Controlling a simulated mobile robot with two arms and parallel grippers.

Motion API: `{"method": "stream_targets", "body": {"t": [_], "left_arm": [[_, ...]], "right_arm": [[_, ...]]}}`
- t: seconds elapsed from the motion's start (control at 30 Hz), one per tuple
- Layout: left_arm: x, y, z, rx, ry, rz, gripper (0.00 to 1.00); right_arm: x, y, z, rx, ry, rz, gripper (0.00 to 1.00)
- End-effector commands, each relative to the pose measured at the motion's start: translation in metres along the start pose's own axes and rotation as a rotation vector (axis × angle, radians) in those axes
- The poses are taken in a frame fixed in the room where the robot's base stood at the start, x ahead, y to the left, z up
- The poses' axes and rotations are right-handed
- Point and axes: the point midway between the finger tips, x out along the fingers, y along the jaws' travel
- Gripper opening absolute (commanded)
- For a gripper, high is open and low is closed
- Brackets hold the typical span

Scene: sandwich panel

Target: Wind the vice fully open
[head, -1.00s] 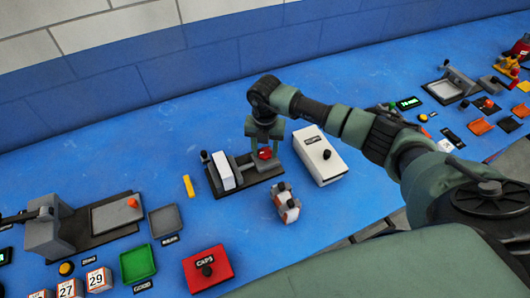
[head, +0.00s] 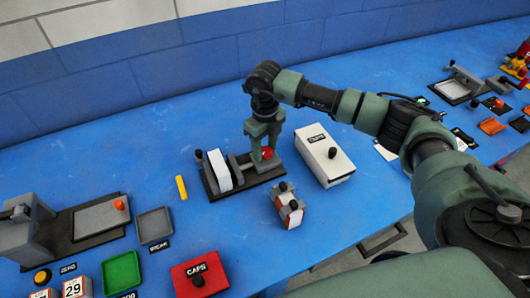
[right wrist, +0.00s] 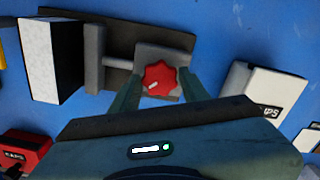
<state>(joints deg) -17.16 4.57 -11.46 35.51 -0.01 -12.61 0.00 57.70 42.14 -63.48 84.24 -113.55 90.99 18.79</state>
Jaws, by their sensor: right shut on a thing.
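The vice has a dark base plate (head: 262,178) and a red star-shaped knob (right wrist: 158,77), which shows only partly in the head view (head: 267,153). A grey jaw (right wrist: 95,60) stands on the plate, joined by a rod to the grey block under the knob. A white block (head: 219,171) stands at the left end of the vice, close to the jaw; I cannot tell if they touch. My right gripper (right wrist: 158,88) points down from above and is shut on the red knob, a finger on each side. My left gripper is not in view.
A white box with a black knob (head: 325,158) lies right of the vice. A small grey, white and red item (head: 288,208) sits in front. A yellow bar (head: 181,187) lies left. A red CAPS box (head: 199,276) and green tray (head: 121,272) are nearer me.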

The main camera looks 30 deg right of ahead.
Motion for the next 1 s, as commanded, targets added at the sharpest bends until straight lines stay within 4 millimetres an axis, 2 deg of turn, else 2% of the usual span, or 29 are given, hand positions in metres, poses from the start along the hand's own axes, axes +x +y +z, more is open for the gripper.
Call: {"method": "stream_targets", "body": {"t": [0.03, 0.5, 0.8, 1.0], "left_arm": [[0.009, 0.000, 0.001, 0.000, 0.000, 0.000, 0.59], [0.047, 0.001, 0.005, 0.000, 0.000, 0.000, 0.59], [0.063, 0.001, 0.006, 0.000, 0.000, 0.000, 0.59], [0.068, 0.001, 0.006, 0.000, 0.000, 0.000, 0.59]], "right_arm": [[0.003, -0.001, 0.002, -0.043, -0.006, -0.002, 0.05], [0.002, -0.001, 0.002, -0.481, -0.005, -0.003, 0.05], [0.000, -0.001, 0.001, -0.696, -0.006, -0.003, 0.05], [-0.001, -0.001, 0.002, -0.780, -0.005, -0.004, 0.05]]}}
